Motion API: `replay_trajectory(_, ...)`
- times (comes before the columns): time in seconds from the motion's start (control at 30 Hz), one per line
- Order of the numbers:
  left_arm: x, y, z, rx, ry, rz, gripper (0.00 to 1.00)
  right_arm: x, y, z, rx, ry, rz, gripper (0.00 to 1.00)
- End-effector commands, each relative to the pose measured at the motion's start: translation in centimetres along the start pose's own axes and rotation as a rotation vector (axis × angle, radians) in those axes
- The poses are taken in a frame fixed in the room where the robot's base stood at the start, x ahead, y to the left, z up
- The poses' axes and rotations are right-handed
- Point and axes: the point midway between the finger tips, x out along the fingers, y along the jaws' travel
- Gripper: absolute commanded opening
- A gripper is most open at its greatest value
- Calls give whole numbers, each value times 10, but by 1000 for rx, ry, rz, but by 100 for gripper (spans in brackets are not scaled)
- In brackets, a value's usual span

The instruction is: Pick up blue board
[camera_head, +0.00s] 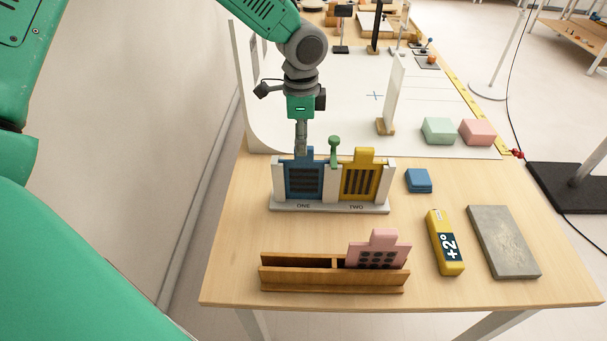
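The blue board (304,181) stands upright in the left slot, marked ONE, of a white rack (331,207) on the wooden table. It has dark horizontal bars and a tab on top. My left gripper (302,149) points straight down at this tab, and its fingers overlap the tab in the picture. The fingers show edge-on, so I cannot tell whether they are closed on it. A yellow board (360,180) with dark vertical bars stands in the slot marked TWO. My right gripper is not in view.
A small green peg (334,150) stands between the two boards, close to my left gripper. In front is a wooden holder (297,275) with a pink board (379,251). A blue block (418,180), yellow block (445,242) and grey slab (502,241) lie to the right.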

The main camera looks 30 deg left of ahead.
Motion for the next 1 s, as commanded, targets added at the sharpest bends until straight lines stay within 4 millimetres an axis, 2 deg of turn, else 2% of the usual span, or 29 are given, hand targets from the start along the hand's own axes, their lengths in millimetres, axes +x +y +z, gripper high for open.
replay_trajectory(0.33,45,2,-3,0,-3,2,40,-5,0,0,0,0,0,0)
replay_trajectory(0.63,52,1,-2,1,0,-1,40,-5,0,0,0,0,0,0)
replay_trajectory(0.67,52,1,-2,1,0,-1,36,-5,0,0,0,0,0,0)
replay_trajectory(0.7,52,1,-2,1,0,-1,22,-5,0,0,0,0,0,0)
replay_trajectory(0.77,52,1,-2,1,0,-1,1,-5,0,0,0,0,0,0)
replay_trajectory(1.0,52,0,-2,1,-1,-1,0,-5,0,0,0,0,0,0)
